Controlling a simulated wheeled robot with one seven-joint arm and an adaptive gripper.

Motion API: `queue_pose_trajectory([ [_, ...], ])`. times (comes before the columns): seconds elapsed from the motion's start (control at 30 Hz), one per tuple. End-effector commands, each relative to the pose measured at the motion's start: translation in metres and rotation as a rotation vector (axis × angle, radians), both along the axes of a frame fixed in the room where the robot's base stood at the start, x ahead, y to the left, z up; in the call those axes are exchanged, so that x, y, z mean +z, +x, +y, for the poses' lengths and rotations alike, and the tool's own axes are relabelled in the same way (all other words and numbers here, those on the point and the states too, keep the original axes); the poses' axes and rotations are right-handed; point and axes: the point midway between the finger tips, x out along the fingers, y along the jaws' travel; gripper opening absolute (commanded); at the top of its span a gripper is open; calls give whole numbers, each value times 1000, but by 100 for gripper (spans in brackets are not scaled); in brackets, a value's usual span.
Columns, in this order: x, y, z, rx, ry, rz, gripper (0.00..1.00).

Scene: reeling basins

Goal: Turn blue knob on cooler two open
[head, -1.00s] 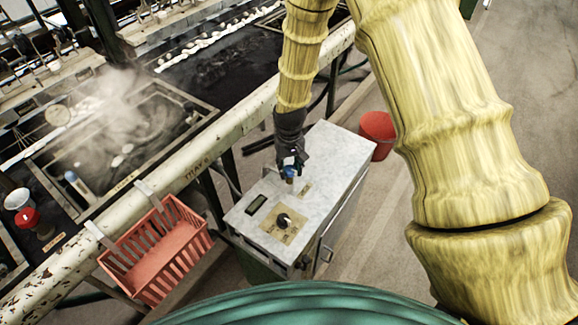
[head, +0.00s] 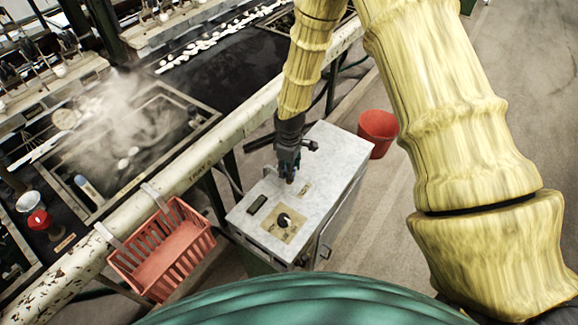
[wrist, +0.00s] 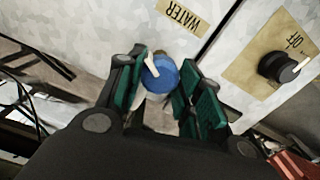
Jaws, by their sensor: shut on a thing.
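The blue knob (wrist: 160,75) is round with a pale pointer bar, which points to the upper left in the wrist view. It sits on the grey metal top of the cooler (head: 325,160), beside a tan WATER label (wrist: 183,14). My gripper (head: 290,178) comes down onto the knob from above, and its fingers hide the blue in the head view. In the wrist view my gripper (wrist: 163,88) has its green-padded fingers on both sides of the knob, shut on it. Whether this cooler bears a number two cannot be seen.
A black dial (head: 284,219) on a tan plate marked OFF and a small dark display (head: 256,204) share the cooler top. A red basket (head: 168,262) hangs on the pipe rail at left. A red bucket (head: 377,131) stands behind the cooler. Steaming basins lie left.

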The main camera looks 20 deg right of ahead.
Motion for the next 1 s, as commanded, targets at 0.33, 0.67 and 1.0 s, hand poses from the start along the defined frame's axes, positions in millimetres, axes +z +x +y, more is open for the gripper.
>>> queue_pose_trajectory([
  [0.33, 1, -1, -1, 309, 0, 3, 12],
  [0.67, 0, -2, -1, 506, 0, 5, 12],
  [1.0, -1, -3, -1, 578, -1, 5, 12],
])
